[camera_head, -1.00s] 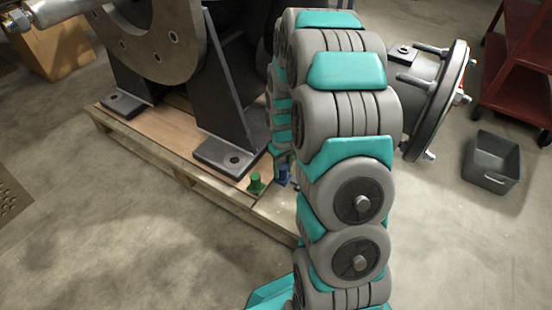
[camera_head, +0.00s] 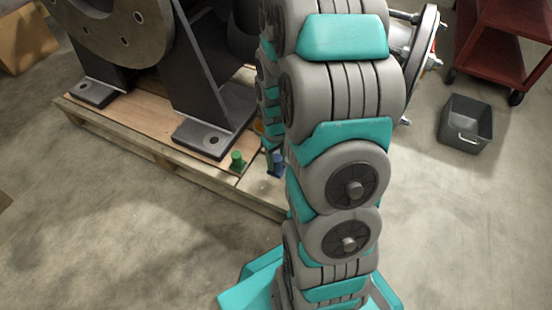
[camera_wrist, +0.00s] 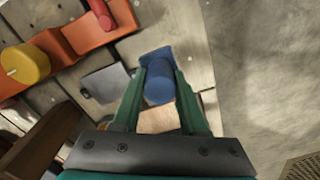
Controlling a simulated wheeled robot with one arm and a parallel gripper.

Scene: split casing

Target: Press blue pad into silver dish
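The blue pad (camera_wrist: 160,84) has a round upright grip and a wider flat base beyond it in the wrist view. My gripper (camera_wrist: 161,72) has its two green fingers against both sides of the round grip, shut on it. In the head view a blue piece (camera_head: 277,164) shows at the pallet's front edge, beside my arm, which hides much around it. A flat grey square (camera_wrist: 104,84) lies left of the pad in the wrist view; I cannot tell whether it is the silver dish. No other silver dish is clear.
An orange piece (camera_wrist: 85,38) with a yellow knob (camera_wrist: 25,63) and a red peg (camera_wrist: 100,14) lies at upper left. A green piece (camera_head: 237,160) stands on the pallet (camera_head: 180,157) near a dark bracket foot (camera_head: 203,138). A grey bin (camera_head: 466,124) stands right on open floor.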

